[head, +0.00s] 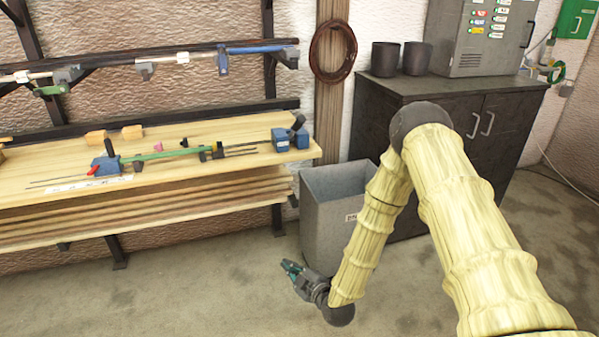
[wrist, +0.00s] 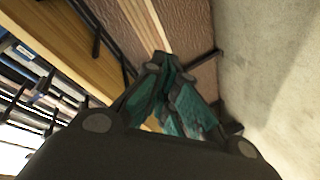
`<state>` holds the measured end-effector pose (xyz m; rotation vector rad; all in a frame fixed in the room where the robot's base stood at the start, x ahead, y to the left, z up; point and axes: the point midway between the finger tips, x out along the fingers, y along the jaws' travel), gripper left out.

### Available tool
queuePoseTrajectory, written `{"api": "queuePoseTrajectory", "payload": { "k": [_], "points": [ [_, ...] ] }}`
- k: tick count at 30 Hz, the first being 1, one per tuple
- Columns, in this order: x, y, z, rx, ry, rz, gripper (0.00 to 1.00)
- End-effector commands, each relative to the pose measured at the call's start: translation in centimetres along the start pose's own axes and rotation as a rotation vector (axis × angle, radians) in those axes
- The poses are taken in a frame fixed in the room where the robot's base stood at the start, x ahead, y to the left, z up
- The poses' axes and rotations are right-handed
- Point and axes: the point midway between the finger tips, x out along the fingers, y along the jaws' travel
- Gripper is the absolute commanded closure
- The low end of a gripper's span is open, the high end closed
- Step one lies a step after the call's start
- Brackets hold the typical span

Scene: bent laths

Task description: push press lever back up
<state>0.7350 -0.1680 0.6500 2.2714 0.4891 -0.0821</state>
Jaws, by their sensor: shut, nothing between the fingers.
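The workbench top (head: 180,190) is pale wood. At its right end is a blue press-like block (head: 283,141) with a short dark lever (head: 298,122) leaning up to the right. A second blue block (head: 106,166) further left has an upright black handle (head: 109,147) and a red lever (head: 93,170). I cannot tell for sure which is the press lever. My gripper (head: 290,267) is low over the floor, in front of and below the bench's right end, apart from both blocks. In the wrist view its teal fingers (wrist: 170,72) are closed together and empty.
A grey bin (head: 325,205) stands between the bench and a dark cabinet (head: 460,150). A green rod (head: 165,154) and thin rods lie on the bench. A wall rack (head: 160,105) with clamps runs above. The floor (head: 200,295) in front is clear.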

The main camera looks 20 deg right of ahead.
Motion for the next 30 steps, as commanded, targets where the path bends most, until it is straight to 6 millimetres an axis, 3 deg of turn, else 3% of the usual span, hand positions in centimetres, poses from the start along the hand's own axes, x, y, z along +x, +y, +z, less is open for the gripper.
{"api": "queuePoseTrajectory", "payload": {
  "k": [3, 6, 12, 15, 21, 30],
  "points": [
    [3.2, 6.5, -1.6, -0.212, 0.136, 0.215, 1.0],
    [4.5, 12.1, -3.2, -0.394, 0.215, 0.412, 1.0],
    [4.0, 21.6, -5.7, -0.694, 0.273, 0.787, 1.0],
    [3.2, 24.6, -6.3, -0.79, 0.268, 0.921, 1.0],
    [2.1, 27.3, -6.9, -0.874, 0.255, 1.045, 1.0],
    [2.1, 27.4, -6.9, -0.879, 0.253, 1.051, 1.0]
  ]
}}
